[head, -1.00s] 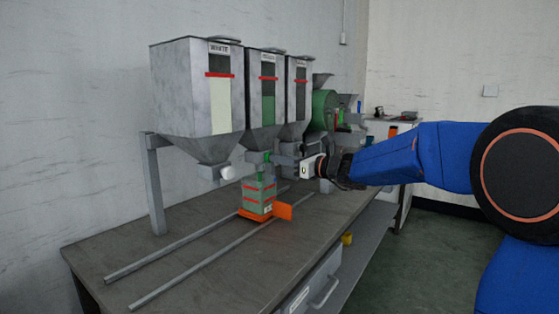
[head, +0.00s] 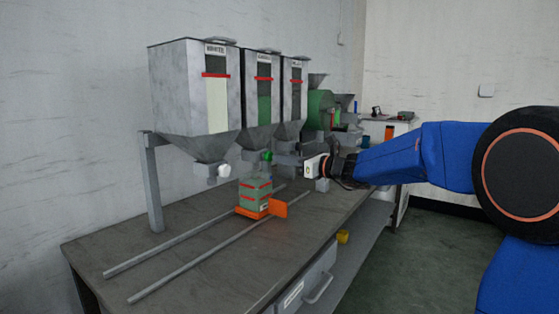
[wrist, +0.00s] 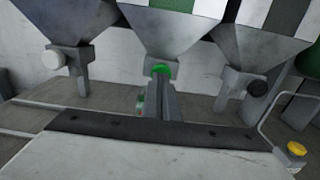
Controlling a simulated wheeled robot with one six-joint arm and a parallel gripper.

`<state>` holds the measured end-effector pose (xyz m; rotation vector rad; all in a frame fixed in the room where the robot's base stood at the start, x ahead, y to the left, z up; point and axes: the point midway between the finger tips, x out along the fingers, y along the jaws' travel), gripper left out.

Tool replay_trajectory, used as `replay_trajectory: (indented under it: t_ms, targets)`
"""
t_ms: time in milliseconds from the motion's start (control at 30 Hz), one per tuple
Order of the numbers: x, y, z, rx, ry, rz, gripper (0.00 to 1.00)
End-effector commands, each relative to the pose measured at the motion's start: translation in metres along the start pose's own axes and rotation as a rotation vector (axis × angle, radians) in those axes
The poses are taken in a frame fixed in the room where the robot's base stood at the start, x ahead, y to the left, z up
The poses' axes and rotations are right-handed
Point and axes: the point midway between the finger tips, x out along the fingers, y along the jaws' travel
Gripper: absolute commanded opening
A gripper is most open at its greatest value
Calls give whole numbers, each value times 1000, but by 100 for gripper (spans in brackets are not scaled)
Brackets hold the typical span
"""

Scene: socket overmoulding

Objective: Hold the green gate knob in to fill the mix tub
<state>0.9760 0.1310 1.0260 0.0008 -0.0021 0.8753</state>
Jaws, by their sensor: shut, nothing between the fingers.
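The green gate knob (head: 267,156) sticks out under the middle hopper. It also shows in the wrist view (wrist: 161,70), just past my fingertips. My gripper (wrist: 163,88) is shut and empty, its fingers pointing at the knob; they look slightly short of it, though the exact gap is hard to tell. In the head view, my gripper (head: 280,159) comes in from the right. The mix tub (head: 256,188), green-grey with red bands, sits on an orange carriage (head: 250,210) below the knob. No stream shows above it. Its contents are not visible.
A white knob (head: 224,171) is under the left hopper (head: 190,95), and a black knob (wrist: 257,88) is right of the green one. Two rails (head: 190,260) run along the bench (head: 110,245). A yellow part (head: 343,237) sits at the bench front.

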Motion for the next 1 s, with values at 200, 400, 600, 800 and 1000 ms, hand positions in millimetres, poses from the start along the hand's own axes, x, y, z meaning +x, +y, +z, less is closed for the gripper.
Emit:
replay_trajectory:
  t_ms: [200,400,600,800,1000]
  targets:
    - [-35,-3,0,0,0,-4,0]
    - [-70,-2,0,0,0,-3,0]
    - [-94,-2,0,1,1,-3,0]
    - [-102,-2,0,0,0,-1,0]
    - [-103,-2,0,0,1,-1,0]
